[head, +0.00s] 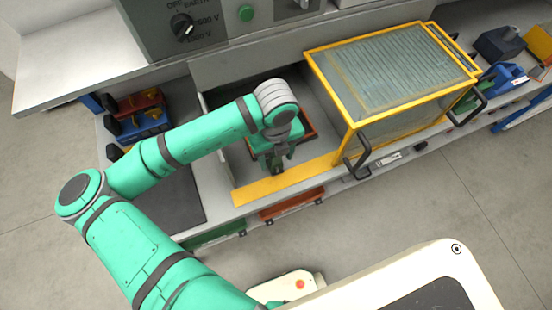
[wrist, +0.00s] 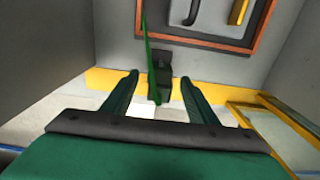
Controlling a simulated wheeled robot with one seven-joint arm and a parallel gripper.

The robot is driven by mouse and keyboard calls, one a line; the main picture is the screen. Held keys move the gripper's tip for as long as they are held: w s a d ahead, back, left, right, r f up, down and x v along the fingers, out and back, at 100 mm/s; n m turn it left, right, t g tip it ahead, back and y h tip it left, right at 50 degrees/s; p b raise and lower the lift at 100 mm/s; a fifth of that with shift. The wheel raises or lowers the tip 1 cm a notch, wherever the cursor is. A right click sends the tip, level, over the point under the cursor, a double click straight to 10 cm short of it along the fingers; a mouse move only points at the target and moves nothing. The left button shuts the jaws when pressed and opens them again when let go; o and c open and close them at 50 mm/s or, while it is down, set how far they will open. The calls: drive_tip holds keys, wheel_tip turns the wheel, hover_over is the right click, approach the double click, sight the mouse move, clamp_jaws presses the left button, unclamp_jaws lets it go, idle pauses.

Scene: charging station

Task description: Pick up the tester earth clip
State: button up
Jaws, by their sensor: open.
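The earth clip (wrist: 163,72) shows in the wrist view as a small dark green block, with a thin bright green strip, likely its lead (wrist: 149,50), running up from it. It sits at the yellow edge strip, between and slightly beyond my fingers. My gripper (wrist: 158,76) is open, one finger on each side of the clip, with a visible gap to both. In the head view my gripper (head: 275,163) points down inside the grey bay, just behind the yellow strip (head: 285,183). I cannot pick out the clip there; my gripper and wrist cover that spot.
A yellow-framed mesh guard (head: 395,75) with black handles stands right of my gripper. An orange-framed panel (wrist: 255,42) with a black and a yellow hook lies beyond the clip. A grey tester panel (head: 185,30) is at the back. Grey bay walls rise on both sides.

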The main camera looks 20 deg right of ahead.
drive_tip(key=shift+w+f, duration=0.1)
drive_tip(key=shift+f, duration=1.3)
drive_tip(key=shift+c, duration=0.7)
drive_tip(key=c, duration=1)
drive_tip(key=shift+r, duration=0.2)
